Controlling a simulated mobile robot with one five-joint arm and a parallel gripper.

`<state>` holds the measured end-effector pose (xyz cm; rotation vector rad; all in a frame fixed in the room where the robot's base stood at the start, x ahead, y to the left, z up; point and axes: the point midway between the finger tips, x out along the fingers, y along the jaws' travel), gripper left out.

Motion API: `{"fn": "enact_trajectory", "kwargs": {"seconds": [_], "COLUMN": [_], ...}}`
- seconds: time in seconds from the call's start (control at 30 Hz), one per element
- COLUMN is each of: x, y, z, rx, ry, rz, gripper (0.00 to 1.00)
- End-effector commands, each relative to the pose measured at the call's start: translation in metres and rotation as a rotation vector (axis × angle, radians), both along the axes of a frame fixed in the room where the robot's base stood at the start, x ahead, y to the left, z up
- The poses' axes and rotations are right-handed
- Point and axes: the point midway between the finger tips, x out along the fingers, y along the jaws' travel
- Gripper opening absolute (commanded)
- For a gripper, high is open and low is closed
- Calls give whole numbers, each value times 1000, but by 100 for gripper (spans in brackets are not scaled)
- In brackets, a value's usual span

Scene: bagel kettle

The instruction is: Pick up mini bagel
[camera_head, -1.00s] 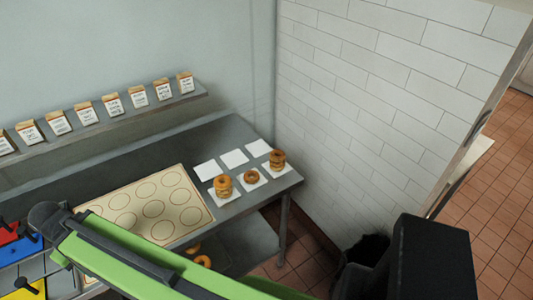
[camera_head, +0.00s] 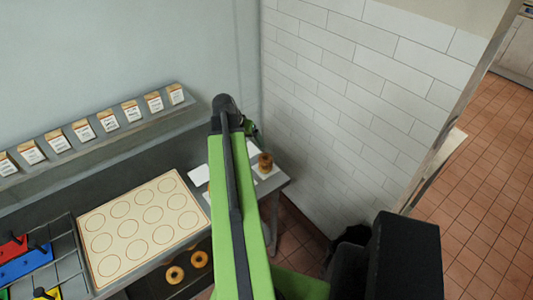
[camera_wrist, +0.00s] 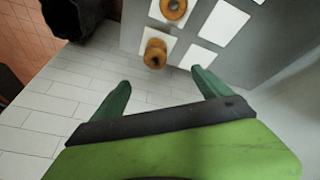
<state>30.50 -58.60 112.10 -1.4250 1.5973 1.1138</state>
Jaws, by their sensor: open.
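A short stack of mini bagels (camera_head: 265,162) stands on a white square at the right end of the metal table. It also shows in the wrist view as a stack (camera_wrist: 155,53) on a white square, with a single bagel (camera_wrist: 173,8) on the neighbouring square at the top edge. My gripper (camera_wrist: 160,88) is open and empty in the wrist view, its two green fingers apart. The stack lies beyond the fingertips, not between them. In the head view my green arm covers the middle of the table and the bagels there, and the gripper's fingertips are hidden.
A cream board with printed circles (camera_head: 97,243) lies on the table. Two more bagels (camera_head: 199,259) sit on a lower level. A shelf with labelled packets (camera_head: 109,121) runs along the wall. A white tiled wall (camera_head: 340,110) borders the table's right end. A dark bin (camera_wrist: 72,15) stands beside it.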

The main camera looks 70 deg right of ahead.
Motion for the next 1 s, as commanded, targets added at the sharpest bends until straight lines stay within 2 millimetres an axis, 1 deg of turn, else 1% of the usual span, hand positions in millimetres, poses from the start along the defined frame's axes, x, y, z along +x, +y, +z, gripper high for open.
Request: {"fn": "enact_trajectory", "kwargs": {"seconds": [0.03,0.1,0.27,0.37,0.7,0.8,0.9,1.0], "x": [-10,-16,-16,-17,-27,-30,-32,-32], "y": [-7,-10,-11,-16,-44,-52,-55,-56], "z": [3,4,-3,-18,-90,-107,-113,-110], "rx": [-6,-11,-11,-11,-10,-10,-10,-10], "ry": [-1,-2,-1,-1,0,-1,-1,-1], "rz": [-24,-38,-37,-36,-34,-33,-33,-33], "gripper": [87,87,87,87,87,87,87,87]}}
